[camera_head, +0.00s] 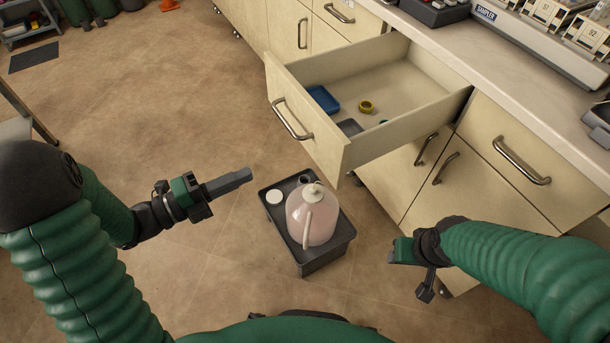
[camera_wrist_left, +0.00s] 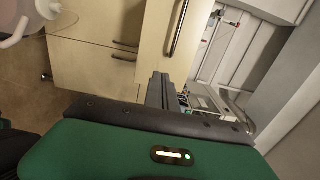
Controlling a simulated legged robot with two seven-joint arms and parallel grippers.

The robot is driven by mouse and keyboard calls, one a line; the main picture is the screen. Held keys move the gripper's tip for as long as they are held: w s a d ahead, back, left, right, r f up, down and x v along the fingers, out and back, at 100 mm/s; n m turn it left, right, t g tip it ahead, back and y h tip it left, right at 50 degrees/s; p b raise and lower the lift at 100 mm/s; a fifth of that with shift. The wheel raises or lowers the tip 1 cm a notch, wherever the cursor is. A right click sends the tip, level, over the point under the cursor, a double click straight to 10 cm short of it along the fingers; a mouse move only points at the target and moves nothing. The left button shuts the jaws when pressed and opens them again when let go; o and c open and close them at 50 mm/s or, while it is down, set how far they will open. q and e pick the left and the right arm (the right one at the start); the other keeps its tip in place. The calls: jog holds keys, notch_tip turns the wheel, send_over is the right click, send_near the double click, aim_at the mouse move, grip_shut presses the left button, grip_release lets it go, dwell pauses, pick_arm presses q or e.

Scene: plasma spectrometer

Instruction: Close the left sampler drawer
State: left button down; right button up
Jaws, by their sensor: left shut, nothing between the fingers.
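The sampler drawer (camera_head: 300,77) is pulled far out from the cabinet under the counter. Its pale front carries a curved metal handle (camera_head: 291,119). A blue tray, a yellow ring and a grey tray lie inside. My left gripper (camera_head: 246,176) is shut and empty, in front of and below the drawer front, apart from it. In the left wrist view its fingers (camera_wrist_left: 160,88) point toward a pale panel (camera_wrist_left: 160,38) with a metal handle, which looks like the drawer front. My right gripper (camera_head: 402,252) is low before the cabinet doors, right of the drawer; its fingers are not clear.
A closed drawer (camera_head: 510,150) is to the right. Instruments stand on the counter (camera_head: 510,90). The floor at left is mostly clear.

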pick_arm(q)
jog(key=b, duration=0.1)
send_near(317, 147)
jog(key=b+x, duration=0.2)
jog(key=x, duration=0.4)
jog(key=shift+w+r, duration=0.1)
jog(key=shift+w+d+r, duration=0.1)
jog(key=shift+w+d, duration=0.05)
jog(key=shift+d, duration=0.4)
pick_arm(e)
jog(key=f, duration=0.1)
jog(key=d+f, duration=0.1)
jog(key=f, duration=0.1)
jog(key=shift+d+f, duration=0.2)
jog(key=shift+f, duration=0.05)
pick_arm(q)
jog(key=shift+a, duration=0.15)
pick_arm(e)
jog(key=shift+a, duration=0.15)
